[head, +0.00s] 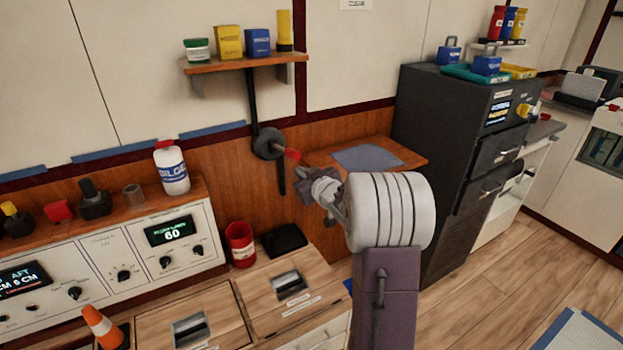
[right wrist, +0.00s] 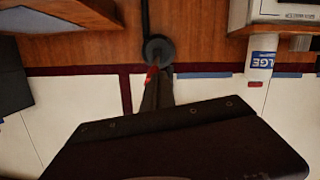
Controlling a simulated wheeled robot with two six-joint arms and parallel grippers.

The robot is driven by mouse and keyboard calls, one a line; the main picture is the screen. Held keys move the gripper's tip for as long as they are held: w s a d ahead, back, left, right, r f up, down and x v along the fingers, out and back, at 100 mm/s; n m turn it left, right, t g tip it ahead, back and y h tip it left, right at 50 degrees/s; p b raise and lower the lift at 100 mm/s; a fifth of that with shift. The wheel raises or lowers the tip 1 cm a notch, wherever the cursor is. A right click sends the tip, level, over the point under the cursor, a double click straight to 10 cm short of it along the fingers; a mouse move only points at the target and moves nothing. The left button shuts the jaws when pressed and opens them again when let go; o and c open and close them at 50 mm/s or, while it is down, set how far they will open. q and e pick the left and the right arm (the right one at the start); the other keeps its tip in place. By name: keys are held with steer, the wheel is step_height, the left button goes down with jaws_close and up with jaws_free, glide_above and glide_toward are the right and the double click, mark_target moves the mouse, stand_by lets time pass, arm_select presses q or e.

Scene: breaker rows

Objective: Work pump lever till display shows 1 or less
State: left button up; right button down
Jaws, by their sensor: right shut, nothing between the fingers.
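The pump lever's round black hub (head: 268,143) is on the wood wall panel, with a black rod above and below it. Its red-tipped handle (head: 292,155) points out toward my right gripper (head: 309,182). My right gripper is shut and empty, close to the red tip; I cannot tell if they touch. In the right wrist view the hub (right wrist: 158,50) and red tip (right wrist: 152,74) show just beyond the fingers (right wrist: 158,92). One panel display (head: 170,231) reads 60. Another display (head: 22,279), cut by the left edge, shows "AFT" and part of "CM 0 CM". My left gripper is not in view.
A white bottle (head: 171,167) stands on the panel ledge. A red can (head: 240,244) stands below the hub, left of a black object (head: 284,241). A wall shelf (head: 245,62) holds containers above. A wooden side shelf and dark cabinet (head: 447,150) are at right.

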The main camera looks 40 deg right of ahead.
steer(key=v, duration=0.2)
steer(key=f+v, duration=0.1)
steer(key=v, duration=0.1)
steer(key=shift+s+r, duration=0.1)
steer(key=shift+s, duration=0.25)
stand_by(0.3)
steer(key=w+r+g+p, duration=0.3)
steer(key=r+p, duration=1)
steer(key=p, duration=1.4)
steer(key=shift+w+d, duration=0.3)
steer(key=shift+w, duration=0.55)
steer(key=shift+r, duration=0.1)
